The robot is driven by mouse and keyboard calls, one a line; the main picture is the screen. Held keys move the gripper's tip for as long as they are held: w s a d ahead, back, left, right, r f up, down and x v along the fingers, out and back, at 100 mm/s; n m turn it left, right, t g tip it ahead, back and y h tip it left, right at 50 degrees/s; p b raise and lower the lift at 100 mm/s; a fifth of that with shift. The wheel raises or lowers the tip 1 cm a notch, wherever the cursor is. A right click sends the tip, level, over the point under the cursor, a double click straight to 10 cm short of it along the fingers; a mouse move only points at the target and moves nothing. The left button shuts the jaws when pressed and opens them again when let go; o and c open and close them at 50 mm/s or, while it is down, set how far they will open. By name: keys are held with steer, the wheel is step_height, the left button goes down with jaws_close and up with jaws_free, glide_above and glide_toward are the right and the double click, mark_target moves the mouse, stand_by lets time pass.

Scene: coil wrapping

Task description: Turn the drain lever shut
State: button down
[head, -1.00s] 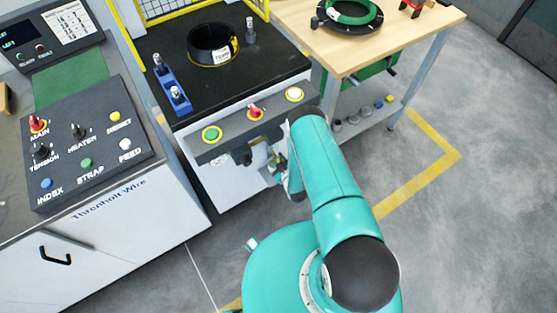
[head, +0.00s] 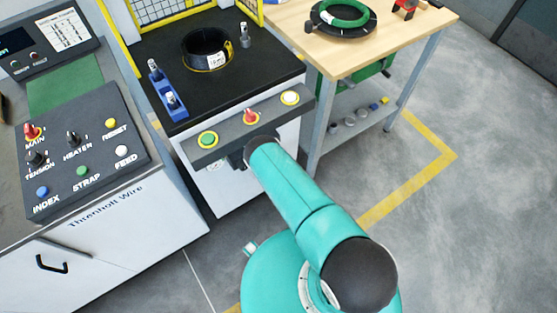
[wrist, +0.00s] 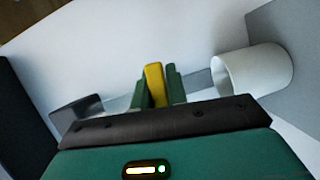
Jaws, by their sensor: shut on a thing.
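A yellow lever (wrist: 153,78) shows in the wrist view between the two green fingers of my gripper (wrist: 159,82). The fingers are shut on it, one on each side. A grey flat piece (wrist: 197,82) lies behind the fingers, and a pale, open-ended round pipe (wrist: 255,72) stands to their right. In the head view the lever and my gripper are hidden behind my teal arm, which reaches to the front of the white machine cabinet (head: 226,190).
The cabinet's sloped panel carries a green button (head: 208,139), a red knob (head: 251,117) and a white button (head: 290,98). A control console (head: 85,150) is at left. A wooden table (head: 330,50) is at right. Grey floor (head: 480,220) is open at right.

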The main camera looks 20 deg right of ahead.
steer(key=shift+r+n+t, duration=0.15)
steer(key=shift+n+t, duration=0.15)
steer(key=shift+n, duration=0.3)
steer(key=c, duration=1.4)
jaws_free()
steer(key=shift+s, duration=0.1)
steer(key=s+a, duration=0.1)
steer(key=s, duration=1.2)
steer(key=shift+s, duration=0.3)
steer(key=shift+s, duration=0.1)
